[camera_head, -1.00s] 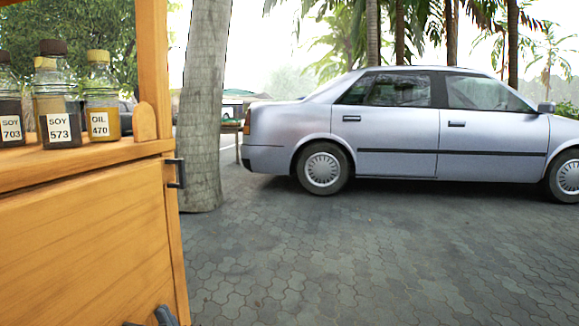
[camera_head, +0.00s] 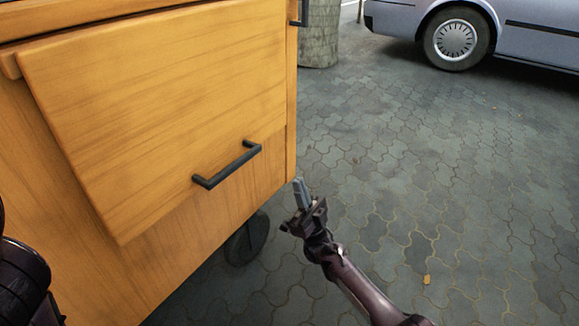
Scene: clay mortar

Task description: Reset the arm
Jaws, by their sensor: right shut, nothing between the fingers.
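My right gripper (camera_head: 301,194) is shut and empty. It shows to the right of the wooden cart's lower corner, over the grey paving, with its arm coming in from the bottom right. The wooden cart (camera_head: 210,235) fills the left side. Its front panel (camera_head: 150,90) is tilted outward at the lower edge and carries a dark bar handle (camera_head: 228,165). The right gripper appears apart from this handle. At the left edge a dark part of my left arm (camera_head: 20,280) shows. Its gripper is out of the picture.
A dark wheel (camera_head: 246,238) stands under the cart. A silver car (camera_head: 540,35) is parked at the top right, and a tree trunk (camera_head: 319,40) stands behind the cart. The paved ground (camera_head: 450,170) between is clear apart from small leaves.

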